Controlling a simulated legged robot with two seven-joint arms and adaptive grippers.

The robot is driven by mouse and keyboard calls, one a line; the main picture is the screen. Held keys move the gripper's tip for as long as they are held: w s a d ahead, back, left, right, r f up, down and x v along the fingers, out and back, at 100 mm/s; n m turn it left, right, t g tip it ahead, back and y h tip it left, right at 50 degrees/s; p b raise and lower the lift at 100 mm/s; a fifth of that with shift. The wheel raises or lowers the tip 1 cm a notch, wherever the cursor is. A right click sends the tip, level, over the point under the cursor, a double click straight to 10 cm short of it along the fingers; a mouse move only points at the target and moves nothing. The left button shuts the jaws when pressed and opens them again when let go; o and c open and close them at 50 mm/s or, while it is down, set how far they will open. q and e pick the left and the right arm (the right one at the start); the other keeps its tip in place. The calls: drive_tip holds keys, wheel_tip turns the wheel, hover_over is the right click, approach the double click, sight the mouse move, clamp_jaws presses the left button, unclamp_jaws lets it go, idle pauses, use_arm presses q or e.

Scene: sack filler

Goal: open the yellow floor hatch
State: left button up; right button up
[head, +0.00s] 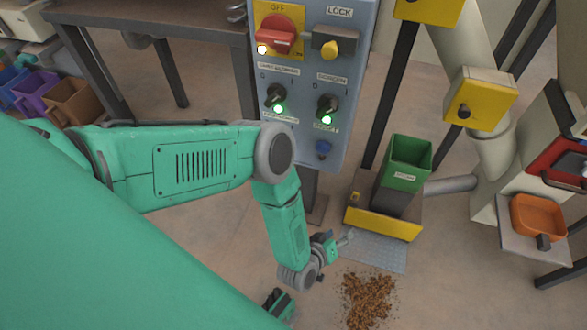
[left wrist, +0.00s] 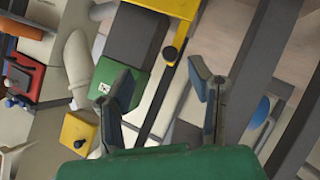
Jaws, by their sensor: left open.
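A low yellow-edged unit (head: 383,223) stands on the floor right of centre in the head view, with a small knob (head: 355,197) at its left corner. It is the yellow thing nearest the floor; I cannot make out a separate hatch lid or whether it is open. In the left wrist view a yellow strip (left wrist: 179,30) with a dark knob (left wrist: 170,53) shows beyond the fingers. My left gripper (head: 336,242) is open and empty, in front and left of this unit, apart from it. Its fingers (left wrist: 168,88) are spread. A dark piece at the bottom edge may be my right gripper; it is mostly cut off.
A green bin (head: 408,160) stands on the unit, a grey plate (head: 373,250) before it. Brown spilled material (head: 367,298) lies nearby. A control panel (head: 312,80) rises behind my left arm. An orange tray (head: 538,217) is at right.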

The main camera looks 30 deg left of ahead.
use_arm(q)
drive_tip(key=s+a+r+m+g+p, duration=0.2)
drive_tip(key=s+a+r+g+p, duration=0.1)
drive_tip(key=s+r, duration=0.3)
drive_tip(key=s+a+r+m+g+p, duration=0.3)
drive_tip(key=s+a+r+g+p, duration=0.1)
drive_tip(key=r, duration=0.5)
drive_tip(key=shift+s+a+r+p, duration=0.3)
drive_tip(key=shift+s+p, duration=0.3)
drive_tip(key=shift+s, duration=0.25)
